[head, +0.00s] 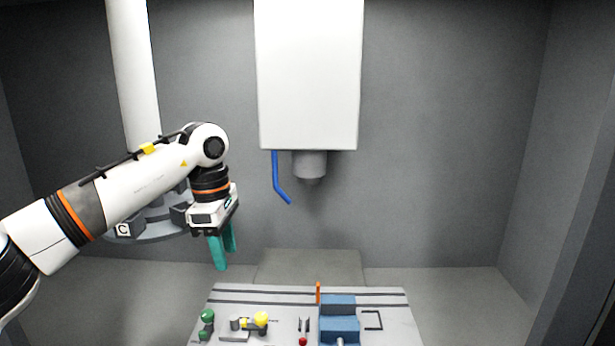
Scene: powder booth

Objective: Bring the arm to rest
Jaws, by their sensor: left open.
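My left arm comes in from the left in the head view. Its elbow is bent and its hand hangs down. The left gripper (226,258) has two teal fingers pointing downward, with a gap between them and nothing held. It is in the air, above and behind the left part of the grey work table (265,296). My right gripper does not show.
On the table are a blue vise (339,322), an orange upright piece (318,292), a green knob (207,316), a yellow ball (261,318) and a red knob (303,341). A white housing (308,75) with a blue lever (277,180) hangs behind. A white column (133,75) stands left.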

